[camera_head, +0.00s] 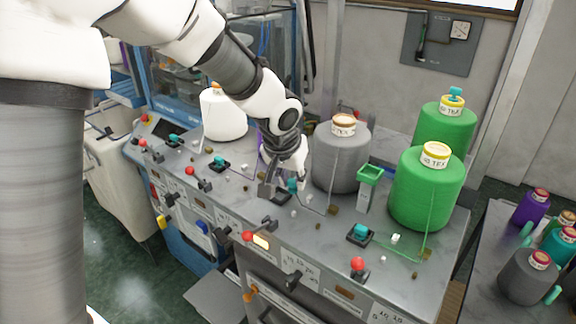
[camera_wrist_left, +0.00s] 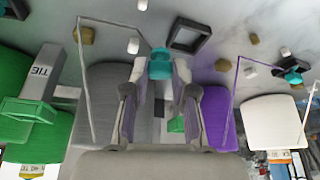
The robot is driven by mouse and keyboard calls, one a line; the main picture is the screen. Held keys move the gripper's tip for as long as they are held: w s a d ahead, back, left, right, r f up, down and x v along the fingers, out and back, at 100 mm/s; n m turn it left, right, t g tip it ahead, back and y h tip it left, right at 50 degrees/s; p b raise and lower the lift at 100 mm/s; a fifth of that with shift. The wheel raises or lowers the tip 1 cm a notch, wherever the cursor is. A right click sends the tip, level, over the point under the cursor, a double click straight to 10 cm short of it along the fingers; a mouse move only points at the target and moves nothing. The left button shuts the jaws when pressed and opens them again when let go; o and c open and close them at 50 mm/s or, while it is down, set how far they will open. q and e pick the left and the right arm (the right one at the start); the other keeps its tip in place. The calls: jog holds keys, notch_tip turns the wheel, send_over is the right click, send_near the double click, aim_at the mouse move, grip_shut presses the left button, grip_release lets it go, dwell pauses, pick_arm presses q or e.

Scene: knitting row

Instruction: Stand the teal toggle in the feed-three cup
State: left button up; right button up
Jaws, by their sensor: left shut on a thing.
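The teal toggle (camera_head: 292,185) is between the fingertips of my left gripper (camera_head: 284,184), low over the machine top. In the left wrist view the fingers close on the toggle (camera_wrist_left: 159,63). A square black cup (camera_head: 280,196) is right by the gripper, third from the left in its row. In the wrist view this cup (camera_wrist_left: 188,35) looks empty, with the toggle beside its rim; I cannot tell whether they touch. I cannot read a feed number on it. My right gripper is not in view.
Other black cups with teal toggles stand left (camera_head: 219,163) and right (camera_head: 360,235). A grey cone (camera_head: 340,160) and green cones (camera_head: 425,195) stand behind and right. A green-topped post (camera_head: 368,185) stands between them.

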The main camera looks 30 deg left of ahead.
pick_arm(q)
jog(key=shift+s+a+r+b, duration=0.1)
jog(key=shift+s+a+b, duration=0.05)
jog(key=shift+s, duration=0.3)
jog(key=shift+s+a+r+b, duration=0.1)
jog(key=shift+s+b, duration=0.05)
jog(key=shift+s, duration=0.25)
jog(key=shift+a+f, duration=0.1)
jog(key=shift+a, duration=0.15)
jog(key=shift+w+a+f+b, duration=0.5)
jog(key=shift+w+a+b, duration=0.1)
jog(key=shift+w, duration=0.25)
jog(key=shift+s+a+r, duration=0.15)
jog(key=shift+s+a, duration=0.3)
jog(key=shift+w, duration=0.3)
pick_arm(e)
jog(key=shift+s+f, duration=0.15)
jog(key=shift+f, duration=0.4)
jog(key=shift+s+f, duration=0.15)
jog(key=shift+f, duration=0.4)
pick_arm(q)
jog(key=shift+s+b, duration=0.3)
jog(key=shift+b, duration=0.1)
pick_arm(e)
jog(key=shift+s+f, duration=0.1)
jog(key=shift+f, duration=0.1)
pick_arm(q)
jog(key=shift+f, duration=0.3)
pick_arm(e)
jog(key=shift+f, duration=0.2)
